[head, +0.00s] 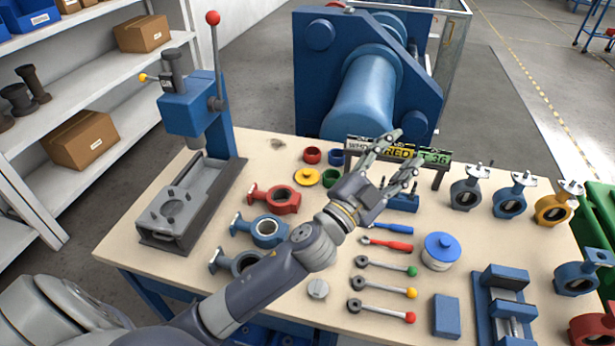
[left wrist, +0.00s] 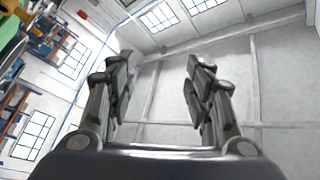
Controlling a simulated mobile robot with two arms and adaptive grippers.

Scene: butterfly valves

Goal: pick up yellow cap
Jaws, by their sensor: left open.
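The yellow cap (head: 307,177) is a flat round disc with a small knob. My left gripper (head: 401,152) is open and empty, raised over the back of the bench to the right of the cap. In the left wrist view, its two fingers (left wrist: 160,92) stand apart with nothing between them. That view faces the wall and windows, and the cap does not show there. My right gripper is not in view.
A blue press (head: 190,110) stands at the left. Valve bodies and handles cover much of the bench (head: 200,266).

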